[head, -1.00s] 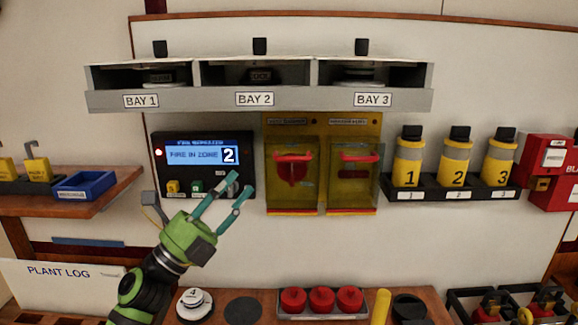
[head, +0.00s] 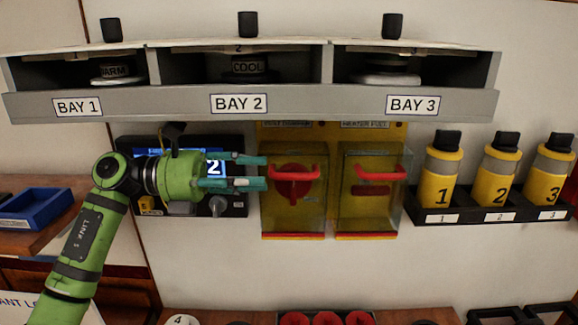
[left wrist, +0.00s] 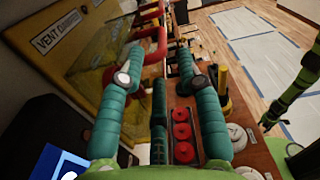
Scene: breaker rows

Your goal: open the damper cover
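The damper cover (head: 290,215) is a clear, yellowish box on a yellow wall plate, with a red handle (head: 310,171) across its upper front. It looks shut. In the left wrist view its plate reads VENT DAMPER (left wrist: 58,38), and the red handle (left wrist: 155,38) shows near the fingertips. My left gripper (head: 262,172) points right at the cover's left side, level with the handle. Its teal fingers are apart, with nothing clearly held between them (left wrist: 160,55). Contact with the handle cannot be told. A green arm of mine shows at the right of the wrist view; its gripper (left wrist: 268,122) is too small to read.
A similar heater cover (head: 370,210) stands close on the right. The bay shelf (head: 180,105) overhangs above. The alarm panel (head: 128,150) is behind my left gripper. Numbered yellow bottles (head: 440,185) stand in a rack at right. Red knobs (head: 327,319) are on the bench below.

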